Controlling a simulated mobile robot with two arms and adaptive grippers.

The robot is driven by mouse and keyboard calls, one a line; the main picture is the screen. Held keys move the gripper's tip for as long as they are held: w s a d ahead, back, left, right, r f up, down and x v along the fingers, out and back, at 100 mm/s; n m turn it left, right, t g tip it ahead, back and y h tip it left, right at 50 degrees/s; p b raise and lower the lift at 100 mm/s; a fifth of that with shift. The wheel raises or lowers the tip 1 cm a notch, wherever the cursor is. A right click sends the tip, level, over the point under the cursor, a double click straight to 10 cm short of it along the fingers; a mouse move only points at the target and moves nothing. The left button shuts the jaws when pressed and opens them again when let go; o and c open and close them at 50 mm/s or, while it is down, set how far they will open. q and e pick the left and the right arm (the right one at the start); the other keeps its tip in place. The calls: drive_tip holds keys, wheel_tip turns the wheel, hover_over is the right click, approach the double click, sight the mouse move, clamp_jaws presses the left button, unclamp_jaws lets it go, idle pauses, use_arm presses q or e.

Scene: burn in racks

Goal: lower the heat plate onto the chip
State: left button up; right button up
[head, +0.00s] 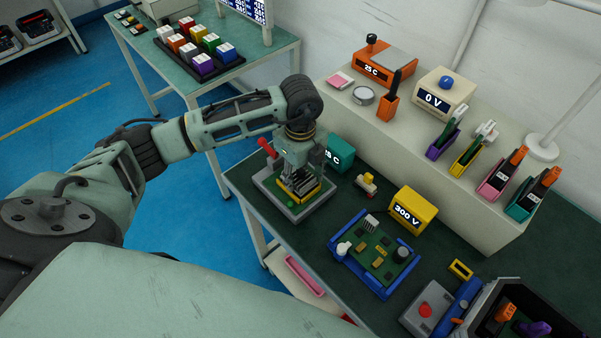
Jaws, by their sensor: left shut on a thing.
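A grey test fixture (318,211) sits on the left end of the green-topped bench. It has a red handle (267,147) at its back left and a small green light (291,204) at its front. My left gripper (297,168) points down over the fixture, shut on what looks like the heat plate (300,184), a dark finned block with yellow edging. The chip cannot be made out beneath it, and I cannot tell whether the two touch. My right gripper is out of view.
A teal display box (340,152) stands close behind the fixture. A small yellow-and-white part (366,184), a yellow 300 V box (413,209) and a circuit board in a blue frame (375,253) lie to the right. A raised beige shelf (415,150) runs along the back.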

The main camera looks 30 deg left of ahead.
use_arm(q)
drive_tip(key=shift+f+b, duration=0.4)
drive_tip(key=shift+f, duration=0.1)
idle(1.3)
drive_tip(key=o, duration=1.3)
drive_tip(key=shift+o, duration=0.2)
